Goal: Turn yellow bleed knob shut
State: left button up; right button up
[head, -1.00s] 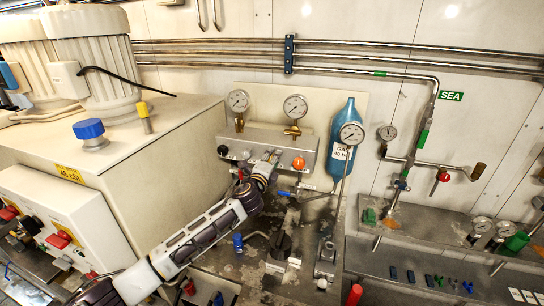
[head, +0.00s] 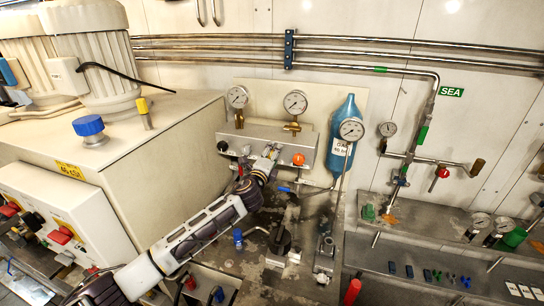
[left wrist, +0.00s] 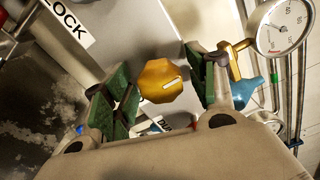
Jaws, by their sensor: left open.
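The yellow bleed knob (left wrist: 158,82) is in the middle of the left wrist view, round and scalloped, with a white pointer line slanting slightly up to the right. My left gripper (left wrist: 160,88) is open, with one green-padded finger on each side of the knob and visible gaps between. In the head view my left gripper (head: 268,160) is at the front of the grey gauge panel (head: 315,143), and the yellow knob is hidden behind it. My right gripper is not in view.
A black knob (head: 222,146) and an orange-red knob (head: 298,159) flank the gripper on the panel. Gauges (head: 295,102) stand above it. A blue bottle (head: 345,112) with another gauge in front is at the right. A blue-handled lever (head: 285,189) lies just below.

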pick_arm(q)
jog(key=shift+s, duration=0.1)
jog(key=v, duration=1.1)
jog(key=shift+s, duration=0.35)
jog(key=shift+a, duration=0.15)
dwell(0.5)
